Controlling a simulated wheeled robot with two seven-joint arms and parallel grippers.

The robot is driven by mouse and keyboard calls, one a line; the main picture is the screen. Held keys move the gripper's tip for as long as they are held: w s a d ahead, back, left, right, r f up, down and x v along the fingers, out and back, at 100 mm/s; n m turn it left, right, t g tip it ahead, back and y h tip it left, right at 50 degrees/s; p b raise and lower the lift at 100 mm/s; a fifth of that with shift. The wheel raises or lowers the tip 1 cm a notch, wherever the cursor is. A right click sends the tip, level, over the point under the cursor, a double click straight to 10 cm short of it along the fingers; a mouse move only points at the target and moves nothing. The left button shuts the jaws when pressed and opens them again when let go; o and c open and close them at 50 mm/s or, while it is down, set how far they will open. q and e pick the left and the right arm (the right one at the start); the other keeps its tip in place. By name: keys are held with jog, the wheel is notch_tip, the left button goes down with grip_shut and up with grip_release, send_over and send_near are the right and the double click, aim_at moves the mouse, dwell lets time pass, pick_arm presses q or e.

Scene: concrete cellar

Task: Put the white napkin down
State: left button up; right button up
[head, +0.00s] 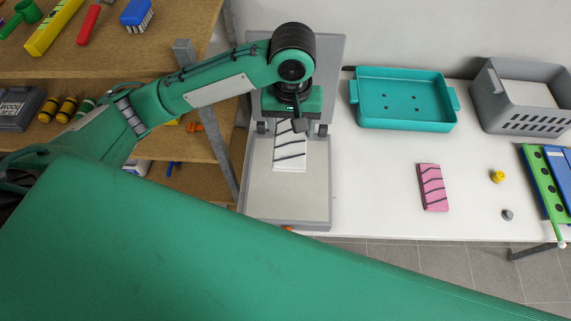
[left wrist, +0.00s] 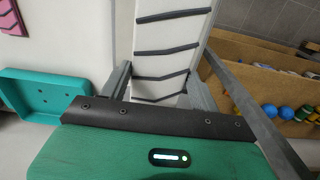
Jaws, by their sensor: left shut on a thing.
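The white napkin (head: 289,157) has dark slanting stripes and shows below my left gripper (head: 297,125). In the left wrist view the white napkin (left wrist: 168,40) runs up from between the two fingers of my left gripper (left wrist: 158,92), which is shut on it. In the head view it is over the grey tray (head: 286,203) with the upright back panel. I cannot tell whether its lower end touches the tray. The gripper hides its upper end in the head view. My right gripper is in neither view.
A teal tray (head: 405,75) and a grey basket (head: 491,103) stand at the back of the white table. A pink striped napkin (head: 433,187), a yellow piece (head: 498,176) and a grey piece (head: 508,214) lie in front. Wooden shelves (head: 185,25) with tools are at left.

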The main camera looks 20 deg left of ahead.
pick_arm(q)
notch_tip(320, 180, down, 12)
jog(key=shift+r+p, duration=0.1)
jog(key=shift+p, duration=0.65)
jog(key=shift+f, duration=0.7)
notch_tip(320, 180, down, 4)
jog(key=shift+r+p, duration=0.15)
jog(key=shift+p, duration=0.2)
jog(key=o, duration=1)
